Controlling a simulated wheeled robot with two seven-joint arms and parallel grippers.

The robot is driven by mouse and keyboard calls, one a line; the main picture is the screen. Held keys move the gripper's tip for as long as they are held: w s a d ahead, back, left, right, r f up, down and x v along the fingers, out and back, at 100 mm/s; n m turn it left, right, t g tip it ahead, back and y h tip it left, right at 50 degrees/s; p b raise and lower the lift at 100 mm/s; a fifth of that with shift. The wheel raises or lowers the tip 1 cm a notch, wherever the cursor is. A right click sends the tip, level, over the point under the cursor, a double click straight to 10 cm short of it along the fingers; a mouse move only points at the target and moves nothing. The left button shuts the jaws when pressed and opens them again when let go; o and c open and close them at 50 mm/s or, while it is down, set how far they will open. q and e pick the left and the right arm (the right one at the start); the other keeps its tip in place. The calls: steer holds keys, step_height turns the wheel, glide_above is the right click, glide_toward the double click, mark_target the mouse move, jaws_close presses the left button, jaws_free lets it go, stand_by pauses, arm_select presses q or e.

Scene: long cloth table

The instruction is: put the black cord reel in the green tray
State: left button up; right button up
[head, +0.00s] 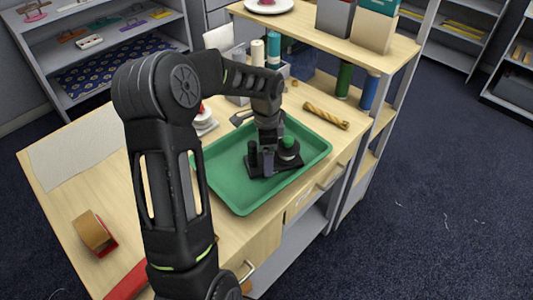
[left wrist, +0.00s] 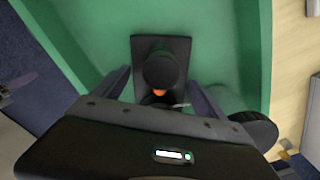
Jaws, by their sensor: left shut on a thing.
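The green tray (head: 238,202) lies on the wooden table. My left gripper (head: 268,165) reaches down inside it. Its fingers (left wrist: 160,95) are shut on a black thing with a flat rectangular base and a round upright knob, which I take to be the black cord reel (left wrist: 161,70). In the head view the reel (head: 252,150) is low over the tray floor, partly hidden by the gripper; I cannot tell whether its base touches the floor. A round piece with a green top (head: 288,147) shows beside the fingers; whether it belongs to the reel is unclear. My right gripper is out of view.
Thread spools (head: 273,50) and a shelf with boxes (head: 335,17) stand behind.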

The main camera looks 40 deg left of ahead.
arm_select(q)
steer(key=o, duration=1.4)
step_height(320, 180, up, 12)
steer(key=shift+r+b, duration=0.1)
steer(key=shift+b, duration=0.5)
